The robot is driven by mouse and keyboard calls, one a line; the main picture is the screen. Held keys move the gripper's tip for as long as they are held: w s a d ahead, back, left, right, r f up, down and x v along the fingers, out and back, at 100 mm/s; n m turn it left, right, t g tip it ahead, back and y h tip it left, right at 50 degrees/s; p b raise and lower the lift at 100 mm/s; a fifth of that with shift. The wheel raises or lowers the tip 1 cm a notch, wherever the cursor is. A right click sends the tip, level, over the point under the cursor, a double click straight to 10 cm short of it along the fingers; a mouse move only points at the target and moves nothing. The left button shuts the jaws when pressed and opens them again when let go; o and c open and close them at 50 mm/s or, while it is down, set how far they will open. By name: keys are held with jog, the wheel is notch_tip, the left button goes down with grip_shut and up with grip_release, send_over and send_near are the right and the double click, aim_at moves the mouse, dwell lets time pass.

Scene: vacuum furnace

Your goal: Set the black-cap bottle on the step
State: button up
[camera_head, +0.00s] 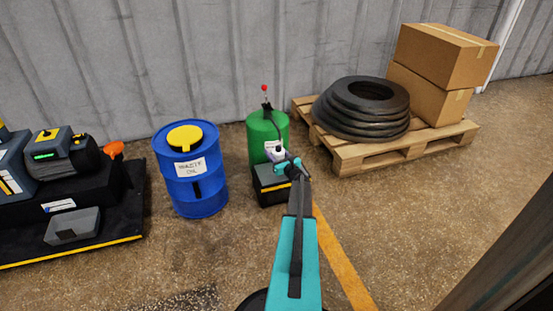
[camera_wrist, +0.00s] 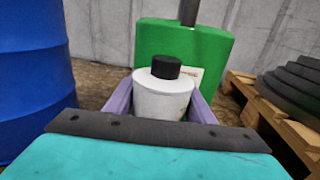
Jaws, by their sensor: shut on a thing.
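The black-cap bottle, a white bottle with a black cap (camera_wrist: 158,97), stands upright between the purple fingers of my gripper (camera_wrist: 161,108) in the wrist view. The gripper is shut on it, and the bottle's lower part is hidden. In the head view my gripper (camera_head: 278,156) is over the small black step (camera_head: 271,189) with a yellow stripe, in front of the green drum. I cannot tell whether the bottle touches the step, since its base is hidden.
The green drum (camera_head: 257,131) with a pump is just behind. A blue waste oil barrel (camera_head: 193,190) stands to the left. A wooden pallet (camera_head: 366,161) with tires (camera_head: 365,107) and boxes (camera_head: 443,54) is at the right. Open floor lies in front.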

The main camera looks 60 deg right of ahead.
jog(key=shift+r, duration=0.1)
jog(key=shift+s+d, duration=0.15)
jog(key=shift+d, duration=0.3)
jog(key=shift+s+d+f+b, duration=0.1)
jog(key=shift+d+f+b, duration=0.05)
jog(key=shift+f+b, duration=1.45)
jog(key=shift+f, duration=0.45)
jog(key=o, duration=1.3)
jog(key=shift+r, duration=0.15)
